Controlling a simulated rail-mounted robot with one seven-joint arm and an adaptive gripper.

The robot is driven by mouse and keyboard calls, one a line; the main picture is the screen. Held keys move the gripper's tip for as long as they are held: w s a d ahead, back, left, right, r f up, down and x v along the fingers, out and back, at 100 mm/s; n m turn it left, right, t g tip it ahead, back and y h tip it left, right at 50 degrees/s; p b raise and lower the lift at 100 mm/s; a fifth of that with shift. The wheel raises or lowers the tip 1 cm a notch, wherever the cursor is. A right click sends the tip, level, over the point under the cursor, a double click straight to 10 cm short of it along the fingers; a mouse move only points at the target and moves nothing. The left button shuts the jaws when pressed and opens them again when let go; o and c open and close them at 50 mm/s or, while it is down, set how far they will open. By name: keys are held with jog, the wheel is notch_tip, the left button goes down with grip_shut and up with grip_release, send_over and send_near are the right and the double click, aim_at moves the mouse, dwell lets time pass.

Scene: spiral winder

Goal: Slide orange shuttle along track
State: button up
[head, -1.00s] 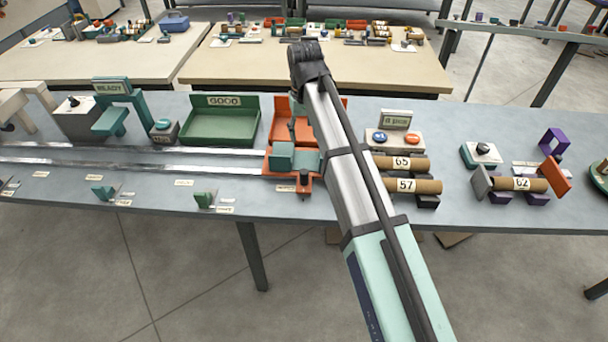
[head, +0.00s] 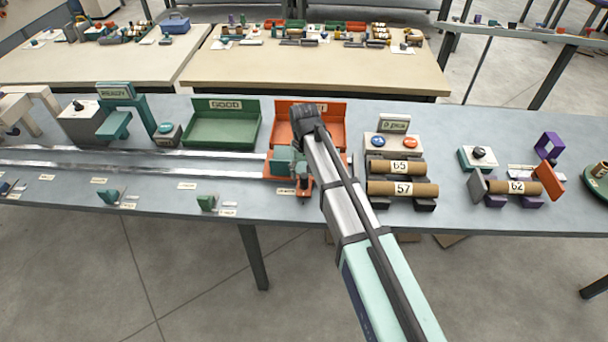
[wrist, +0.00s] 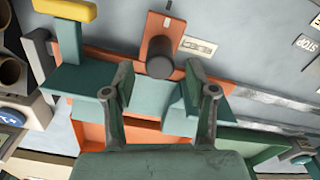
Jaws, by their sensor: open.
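The orange shuttle (head: 271,178) sits at the right end of the metal track (head: 150,163). It carries teal blocks (head: 281,161), and an orange tab with a dark upright knob (head: 303,183) sticks out toward the near edge. In the wrist view the orange tab (wrist: 160,28) and the round dark knob (wrist: 160,66) are at top centre. My gripper (wrist: 158,72) is open above the shuttle, its two fingers apart on either side of the knob in the picture. I cannot tell the height gap. In the head view the gripper is largely hidden by my arm.
A green GOOD tray (head: 222,128) and an orange tray (head: 283,114) stand behind the track. Rolls labelled 65 (head: 385,167) and 57 (head: 384,188) lie to the right. A teal READY stand (head: 118,94) is at the left. The track's middle stretch is clear.

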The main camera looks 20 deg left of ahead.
aim_at(304, 175)
jog(key=shift+f+p, duration=0.3)
jog(key=shift+f, duration=1.25)
jog(key=shift+c, duration=0.4)
grip_shut()
